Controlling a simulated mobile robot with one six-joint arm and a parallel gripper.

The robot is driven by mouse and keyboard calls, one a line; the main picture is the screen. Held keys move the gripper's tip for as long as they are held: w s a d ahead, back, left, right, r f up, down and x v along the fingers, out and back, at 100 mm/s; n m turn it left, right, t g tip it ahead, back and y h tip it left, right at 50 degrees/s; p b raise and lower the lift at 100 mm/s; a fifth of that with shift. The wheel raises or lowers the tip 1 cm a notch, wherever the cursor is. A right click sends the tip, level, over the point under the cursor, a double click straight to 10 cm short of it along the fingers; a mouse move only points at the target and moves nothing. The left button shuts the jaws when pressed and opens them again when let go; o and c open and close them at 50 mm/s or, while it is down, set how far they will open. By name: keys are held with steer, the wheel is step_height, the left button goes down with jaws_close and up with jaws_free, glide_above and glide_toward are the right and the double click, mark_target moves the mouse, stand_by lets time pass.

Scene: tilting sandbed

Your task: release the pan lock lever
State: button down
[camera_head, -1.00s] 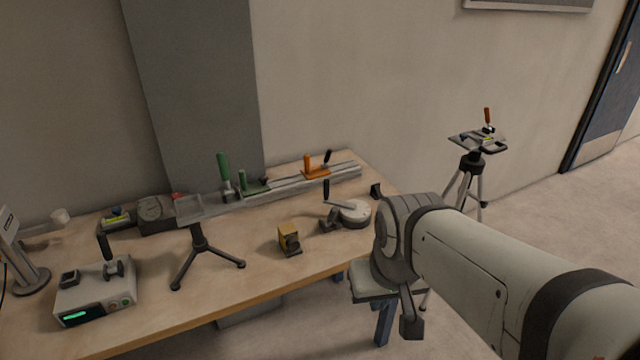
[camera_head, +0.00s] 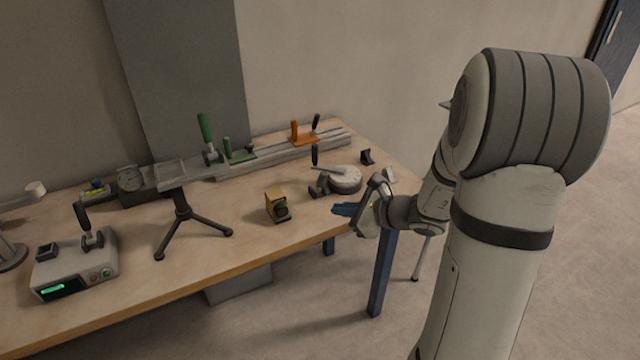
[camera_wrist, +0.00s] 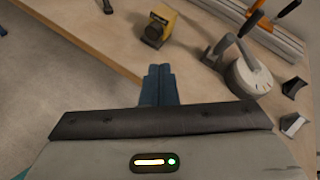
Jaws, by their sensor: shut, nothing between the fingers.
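A round grey disc unit (camera_head: 344,179) with a black-handled lever (camera_head: 315,158) stands near the right end of the bench. The disc (camera_wrist: 248,80) and its lever (camera_wrist: 252,24) also show at upper right in the wrist view. No label shows, so I cannot tell whether this is the pan lock lever. My gripper (camera_head: 336,208) has blue fingers, shut and empty, at the bench's front right edge, in front of the disc and apart from it. The shut fingertips (camera_wrist: 160,68) also show in the wrist view. The floor tripod is mostly hidden behind my arm.
A yellow-and-black block (camera_head: 276,205) lies left of my gripper. A small tripod stand (camera_head: 182,205) and a control box (camera_head: 75,264) stand farther left. A rail (camera_head: 285,150) with green and orange clamps runs behind. A black block (camera_head: 367,157) sits behind the disc.

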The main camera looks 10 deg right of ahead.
steer(key=w+d+f+m+t+h, duration=0.2)
steer(key=w+d+f+m+t, duration=0.1)
steer(key=d+m, duration=0.3)
steer(key=shift+w+d+f+h+b, duration=0.3)
steer(key=shift+w+d+f, duration=0.2)
steer(key=shift+w+f, duration=0.05)
glide_toward(322, 185)
steer(key=f, duration=0.1)
steer(key=w+f, duration=0.1)
steer(key=f, duration=0.1)
steer(key=shift+w+a+f, duration=0.15)
steer(key=shift+w+a+r+p, duration=0.25)
steer(key=shift+w+a, duration=0.05)
steer(key=shift+w, duration=0.25)
steer(key=shift+w+a+r+p, duration=0.25)
steer(key=shift+w+a+r, duration=0.05)
steer(key=shift+w, duration=0.25)
steer(key=shift+w+a+r+p, duration=0.25)
steer(key=shift+w+a, duration=0.05)
steer(key=shift+w, duration=0.2)
